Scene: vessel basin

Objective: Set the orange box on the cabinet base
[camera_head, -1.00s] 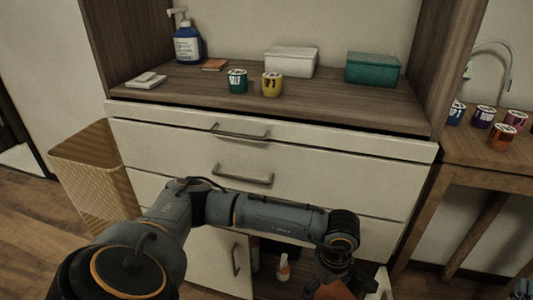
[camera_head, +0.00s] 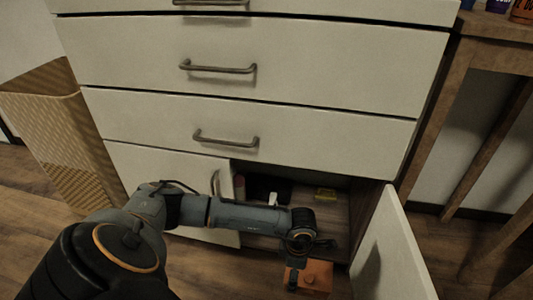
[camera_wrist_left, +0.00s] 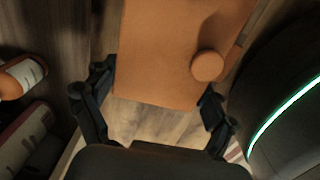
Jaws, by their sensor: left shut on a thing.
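The orange box (camera_head: 308,277) is held by my left gripper (camera_head: 297,262) low in front of the cabinet's open right side. In the left wrist view the box (camera_wrist_left: 165,55) has a round knob on its face, and the fingers of my left gripper (camera_wrist_left: 157,112) are shut on its two sides. The cabinet base (camera_head: 335,205) is the dark wooden floor behind the open door, partly hidden by my left arm. My right gripper is not in view.
An open white door (camera_head: 393,255) stands right of the box. A wicker basket (camera_head: 60,130) stands at left. Bottles (camera_wrist_left: 22,75) show in the wrist view.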

